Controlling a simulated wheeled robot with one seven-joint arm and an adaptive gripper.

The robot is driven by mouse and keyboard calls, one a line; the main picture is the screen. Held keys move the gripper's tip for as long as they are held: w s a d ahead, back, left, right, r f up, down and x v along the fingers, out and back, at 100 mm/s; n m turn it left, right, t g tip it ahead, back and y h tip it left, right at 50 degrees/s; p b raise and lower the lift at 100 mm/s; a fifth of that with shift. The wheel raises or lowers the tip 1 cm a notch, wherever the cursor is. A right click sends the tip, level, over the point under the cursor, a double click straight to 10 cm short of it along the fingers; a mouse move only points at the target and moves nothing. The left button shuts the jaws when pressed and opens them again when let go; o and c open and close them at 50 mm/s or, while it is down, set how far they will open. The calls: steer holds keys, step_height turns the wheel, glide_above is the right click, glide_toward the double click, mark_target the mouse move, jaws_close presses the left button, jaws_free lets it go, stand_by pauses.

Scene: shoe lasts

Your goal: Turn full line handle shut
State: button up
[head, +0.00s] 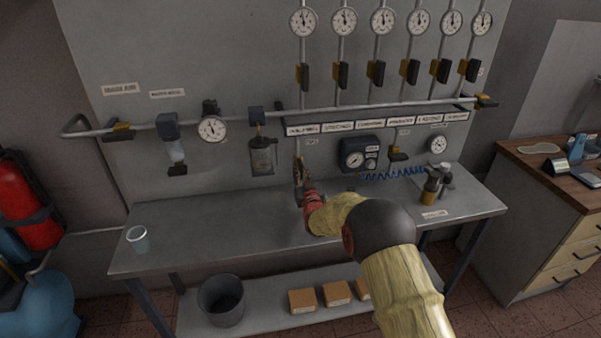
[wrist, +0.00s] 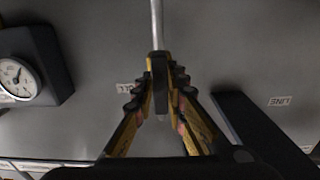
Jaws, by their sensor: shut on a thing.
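My gripper (head: 300,184) is at the wall above the back of the bench, at the lower end of a short drop pipe below the horizontal rail. In the wrist view my gripper (wrist: 160,88) is shut on a dark valve handle (wrist: 161,98), with one yellow-and-black finger on each side. The handle lies in line with the pale pipe (wrist: 157,24). A small white label (wrist: 125,88) is beside it, upside down in this view and partly hidden by a finger. In the head view the gripper mostly covers the handle.
A gauge box (head: 359,154) and another drop valve (head: 397,154) are right of my gripper; a hanging jar (head: 262,157) is left. Several upright pipes with gauges rise above the rail (head: 235,118).

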jaws_close()
steer(key=m+b, duration=0.3)
steer(key=m, duration=0.1)
steer(key=shift+f+m+b, duration=0.15)
steer(key=shift+m+b, duration=0.2)
steer(key=shift+m, duration=0.05)
steer(key=m+b, duration=0.3)
steer(key=m, duration=0.2)
steer(key=m+b, duration=0.1)
steer(key=m, duration=0.3)
steer(key=shift+b, duration=0.4)
steer(key=shift+m+b, duration=0.75)
steer(key=shift+m, duration=1.35)
